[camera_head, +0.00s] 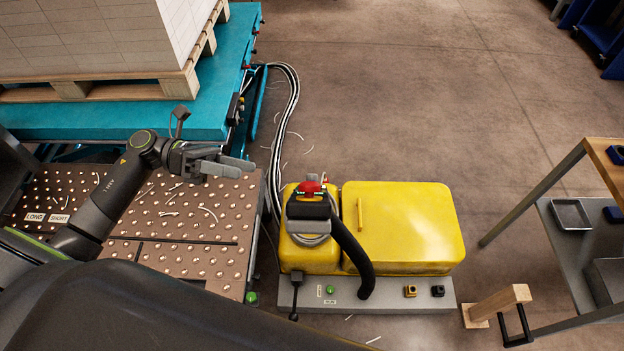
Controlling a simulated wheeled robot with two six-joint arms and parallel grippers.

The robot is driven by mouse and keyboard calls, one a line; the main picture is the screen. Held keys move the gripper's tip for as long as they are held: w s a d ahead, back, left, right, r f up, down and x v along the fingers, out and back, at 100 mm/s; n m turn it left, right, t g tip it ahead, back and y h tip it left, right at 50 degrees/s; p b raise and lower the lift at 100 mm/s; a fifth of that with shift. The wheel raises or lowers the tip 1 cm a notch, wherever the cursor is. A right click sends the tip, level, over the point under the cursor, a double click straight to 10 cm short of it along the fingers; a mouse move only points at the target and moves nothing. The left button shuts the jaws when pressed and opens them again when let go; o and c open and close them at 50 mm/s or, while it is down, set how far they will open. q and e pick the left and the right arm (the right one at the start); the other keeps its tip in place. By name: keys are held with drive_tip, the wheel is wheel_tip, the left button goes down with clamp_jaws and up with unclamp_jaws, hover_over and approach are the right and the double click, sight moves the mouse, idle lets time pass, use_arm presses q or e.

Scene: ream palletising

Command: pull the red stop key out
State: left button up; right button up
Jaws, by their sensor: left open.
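The red stop key (310,187) sits on top of the yellow machine (403,225), at its left part. A black and grey fitting with a black hose stands right in front of the key and hides its lower part. My left gripper (241,167) is to the left of the key, over the ball-studded table. It is open and empty, its fingers pointing right, and it is apart from the key. My right gripper does not show.
The ball table (215,232) lies under my left arm. A teal lift table (210,110) bears a pallet (75,88) of stacked paper. Cables run along the floor behind the yellow machine. A wooden post (497,303) and a bench (606,160) stand at the right.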

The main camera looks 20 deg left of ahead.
sight(310, 184)
use_arm(q)
drive_tip(key=d+p, duration=0.1)
drive_tip(key=d, duration=0.3)
drive_tip(key=d+p, duration=0.2)
drive_tip(key=d, duration=0.3)
drive_tip(key=w+d+p, duration=0.1)
drive_tip(key=d+p, duration=0.1)
drive_tip(key=d, duration=0.2)
drive_tip(key=shift+d+r, duration=0.2)
drive_tip(key=shift+d, duration=0.05)
drive_tip(key=shift+d+f, duration=0.15)
drive_tip(key=shift+d, duration=0.6)
